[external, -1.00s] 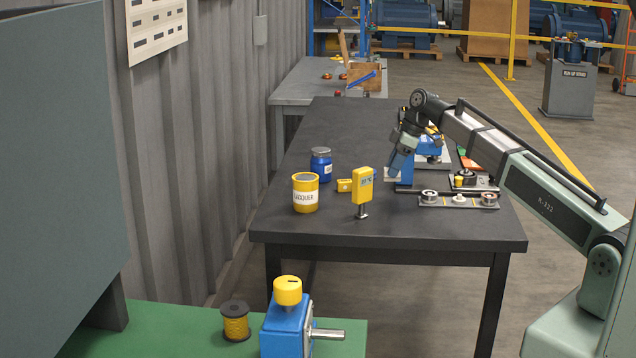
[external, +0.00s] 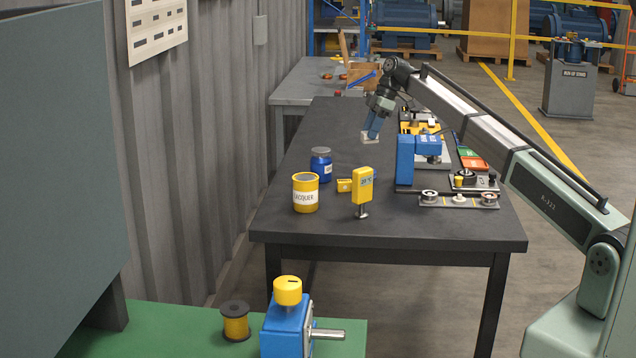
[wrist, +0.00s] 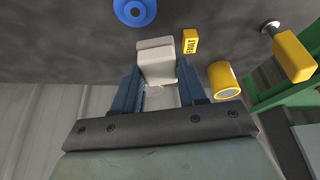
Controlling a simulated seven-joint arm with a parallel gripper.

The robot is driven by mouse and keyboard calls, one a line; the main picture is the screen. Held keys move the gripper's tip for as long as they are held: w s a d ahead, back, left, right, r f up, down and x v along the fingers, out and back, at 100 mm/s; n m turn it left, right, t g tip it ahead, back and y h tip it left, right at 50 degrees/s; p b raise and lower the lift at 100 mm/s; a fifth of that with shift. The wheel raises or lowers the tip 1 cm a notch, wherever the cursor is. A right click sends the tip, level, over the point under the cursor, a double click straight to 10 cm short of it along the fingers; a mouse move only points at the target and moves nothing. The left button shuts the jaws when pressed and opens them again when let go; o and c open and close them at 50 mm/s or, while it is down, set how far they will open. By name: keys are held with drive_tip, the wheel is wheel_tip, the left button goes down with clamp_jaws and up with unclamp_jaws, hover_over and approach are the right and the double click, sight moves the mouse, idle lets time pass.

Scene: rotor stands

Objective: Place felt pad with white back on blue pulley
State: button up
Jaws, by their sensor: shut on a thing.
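My gripper (external: 370,135) is raised above the dark table and shut on a pale whitish pad (external: 369,138). The pad also shows between the fingers in the wrist view (wrist: 156,62), with its white side toward the camera. A blue round thing with a hub-like centre (wrist: 135,11) shows at the top edge of the wrist view, apart from the pad. I cannot tell for sure whether it is the blue pulley. In the external view a blue stand (external: 404,162) with a blue body (external: 428,146) is to the right of my gripper.
A blue jar (external: 321,165), a yellow lacquer tin (external: 305,193), a small yellow box (external: 344,186) and a yellow gauge on a foot (external: 363,186) stand at the table's left. A rack with metal rings (external: 458,200) lies front right. The table (external: 300,225) is bare along its front.

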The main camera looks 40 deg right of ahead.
drive_tip(key=shift+n, duration=0.3)
drive_tip(key=shift+w+d+f, duration=0.25)
drive_tip(key=shift+w+f, duration=0.2)
drive_tip(key=shift+f, duration=1.15)
drive_tip(key=shift+w+d+f, duration=0.2)
drive_tip(key=shift+w+f, duration=0.3)
drive_tip(key=shift+f, duration=1.1)
drive_tip(key=shift+w+d+f, duration=0.25)
drive_tip(key=shift+w+f, duration=0.2)
drive_tip(key=shift+f, duration=1.15)
drive_tip(key=shift+f, duration=0.2)
drive_tip(key=o, duration=1)
drive_tip(key=shift+o, duration=0.2)
drive_tip(key=v, duration=1.2)
drive_tip(key=shift+r, duration=0.2)
drive_tip(key=shift+d, duration=0.1)
